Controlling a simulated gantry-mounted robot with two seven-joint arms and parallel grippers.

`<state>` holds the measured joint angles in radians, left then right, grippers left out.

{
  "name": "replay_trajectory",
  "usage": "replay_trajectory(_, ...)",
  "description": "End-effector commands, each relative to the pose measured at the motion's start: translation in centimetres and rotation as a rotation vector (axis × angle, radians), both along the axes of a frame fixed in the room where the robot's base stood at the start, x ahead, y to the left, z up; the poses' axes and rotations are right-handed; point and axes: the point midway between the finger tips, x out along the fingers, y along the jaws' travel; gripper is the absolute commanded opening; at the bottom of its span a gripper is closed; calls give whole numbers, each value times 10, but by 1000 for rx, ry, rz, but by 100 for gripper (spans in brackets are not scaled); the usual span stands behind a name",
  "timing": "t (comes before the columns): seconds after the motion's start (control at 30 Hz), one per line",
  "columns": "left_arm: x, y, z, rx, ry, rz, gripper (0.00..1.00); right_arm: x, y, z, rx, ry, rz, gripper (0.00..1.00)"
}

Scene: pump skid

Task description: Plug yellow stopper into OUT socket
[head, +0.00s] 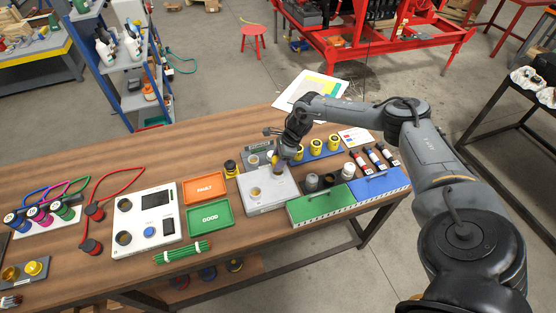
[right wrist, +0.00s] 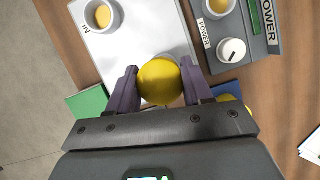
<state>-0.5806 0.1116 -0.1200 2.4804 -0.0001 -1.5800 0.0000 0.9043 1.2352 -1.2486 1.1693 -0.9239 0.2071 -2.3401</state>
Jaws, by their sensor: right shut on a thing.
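My right gripper (head: 281,163) is shut on a yellow stopper (right wrist: 160,82) and holds it over the far right part of a light grey box (head: 264,205). In the right wrist view the round yellow top sits between the two purple fingers (right wrist: 159,88). The box has a ring-shaped socket with a yellow inside (right wrist: 102,15), marked IN. A pale rim shows just behind the stopper; the stopper covers most of the spot, so the OUT socket and any contact cannot be made out. My left gripper is not in view.
A blue rack (head: 322,155) with several yellow stoppers stands right of the gripper. A grey POWER unit (right wrist: 262,40) with a white knob is behind the box. Green (head: 319,207) and blue (head: 379,186) bins stand in front right. FAULT (head: 204,189) and GOOD (head: 209,218) trays lie left.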

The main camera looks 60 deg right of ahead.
Motion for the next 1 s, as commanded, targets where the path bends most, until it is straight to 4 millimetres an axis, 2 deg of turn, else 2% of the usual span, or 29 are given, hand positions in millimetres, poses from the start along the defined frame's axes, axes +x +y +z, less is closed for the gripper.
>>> replay_trajectory(1.0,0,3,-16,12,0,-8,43,0,0,-20,0,0,0,13)
